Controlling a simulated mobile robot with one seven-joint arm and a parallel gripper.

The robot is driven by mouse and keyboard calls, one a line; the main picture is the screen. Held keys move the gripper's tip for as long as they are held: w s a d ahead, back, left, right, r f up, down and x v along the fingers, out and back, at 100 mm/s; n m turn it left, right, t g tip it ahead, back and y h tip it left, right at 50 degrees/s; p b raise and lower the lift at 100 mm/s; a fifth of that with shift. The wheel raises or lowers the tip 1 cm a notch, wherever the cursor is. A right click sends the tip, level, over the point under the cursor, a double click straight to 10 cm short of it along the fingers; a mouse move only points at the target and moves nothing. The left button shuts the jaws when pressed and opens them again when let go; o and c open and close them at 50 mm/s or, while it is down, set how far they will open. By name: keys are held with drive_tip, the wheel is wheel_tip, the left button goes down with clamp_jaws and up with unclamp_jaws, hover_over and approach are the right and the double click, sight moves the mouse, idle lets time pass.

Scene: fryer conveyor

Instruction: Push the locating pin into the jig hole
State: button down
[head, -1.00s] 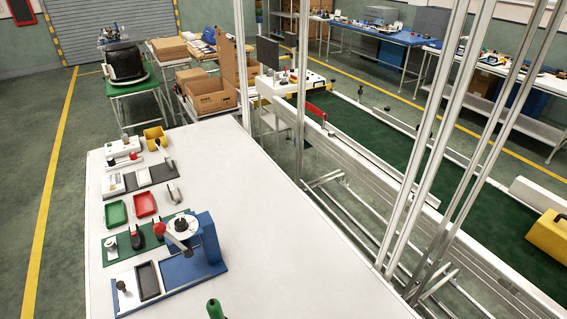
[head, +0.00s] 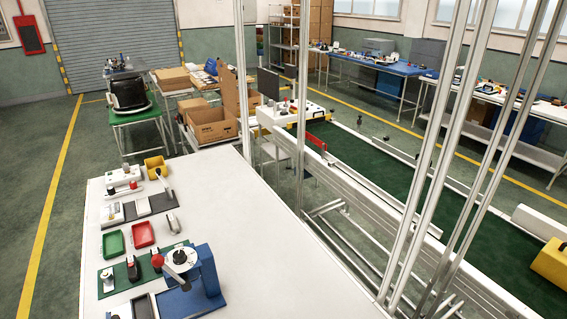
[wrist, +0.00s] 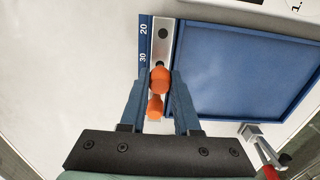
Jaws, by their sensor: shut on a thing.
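In the wrist view my gripper (wrist: 156,88) is shut on an orange locating pin (wrist: 158,78), with orange parts showing between the two blue fingers. The fingers reach over a metal strip (wrist: 162,28) of the jig, beside a blue scale (wrist: 144,48) marked 20 and 30. A dark hole (wrist: 161,35) shows in the strip ahead of the pin. A dark spot shows at the pin's far end; I cannot tell whether the pin's tip is in a hole or above the strip. My gripper is outside the head view.
A shallow blue tray (wrist: 245,70) lies right of the strip in the wrist view. In the head view, a blue lever fixture (head: 207,272) with a red knob (head: 157,261) stands on the white table (head: 270,250). Green (head: 113,243) and red (head: 143,234) trays lie behind it.

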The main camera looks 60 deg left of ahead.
drive_tip(key=shift+f+b, duration=0.65)
drive_tip(key=shift+f, duration=0.35)
drive_tip(key=c, duration=0.6)
unclamp_jaws()
drive_tip(key=shift+o, duration=0.2)
drive_tip(key=shift+r+p, duration=3.1)
wheel_tip(320, 180, up, 13)
drive_tip(key=b, duration=0.2)
